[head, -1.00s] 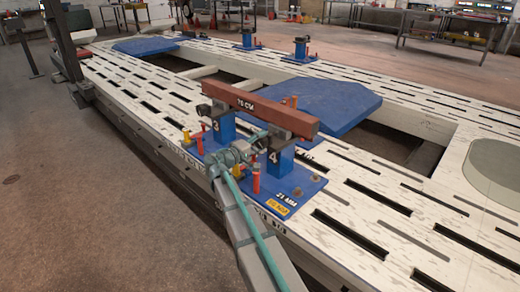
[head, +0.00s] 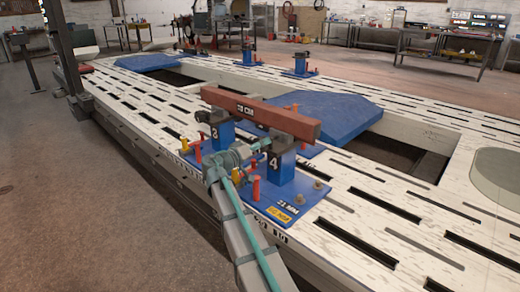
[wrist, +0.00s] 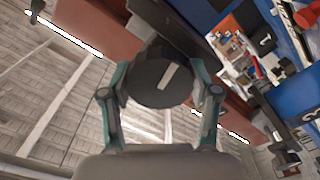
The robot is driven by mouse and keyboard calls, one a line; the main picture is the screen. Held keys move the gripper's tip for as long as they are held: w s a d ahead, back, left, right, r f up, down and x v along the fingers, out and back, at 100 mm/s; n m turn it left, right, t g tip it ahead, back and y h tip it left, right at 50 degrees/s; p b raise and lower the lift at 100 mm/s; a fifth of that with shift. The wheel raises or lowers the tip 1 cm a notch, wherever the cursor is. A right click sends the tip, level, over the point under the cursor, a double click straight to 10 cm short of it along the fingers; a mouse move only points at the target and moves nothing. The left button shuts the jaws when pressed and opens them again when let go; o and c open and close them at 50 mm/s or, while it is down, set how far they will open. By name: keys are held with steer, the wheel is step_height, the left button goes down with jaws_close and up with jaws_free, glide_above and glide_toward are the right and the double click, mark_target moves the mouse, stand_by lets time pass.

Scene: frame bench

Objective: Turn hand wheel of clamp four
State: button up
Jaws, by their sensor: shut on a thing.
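The clamp four post (head: 282,172) is blue, marked "4", on a blue base plate (head: 284,211). A dark red beam (head: 262,114) rests across it and the clamp three post (head: 217,133). My gripper (head: 243,153) is at clamp four, on its near left side, and hides the wheel in the head view. In the wrist view, the hand wheel (wrist: 152,85) is a dark round knob with a pale stripe, tilted from upper right to lower left. My gripper (wrist: 160,92) is shut on it, one finger on each side.
Orange-red pins (head: 256,188) and yellow pieces stand on the base plate close to my gripper. The slotted white bench (head: 375,205) is clear to the right. Blue plates (head: 325,115) and two smaller clamp stands (head: 300,62) are farther back.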

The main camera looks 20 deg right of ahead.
stand_by(0.4)
steer(key=o, duration=1.2)
steer(key=v, duration=1.2)
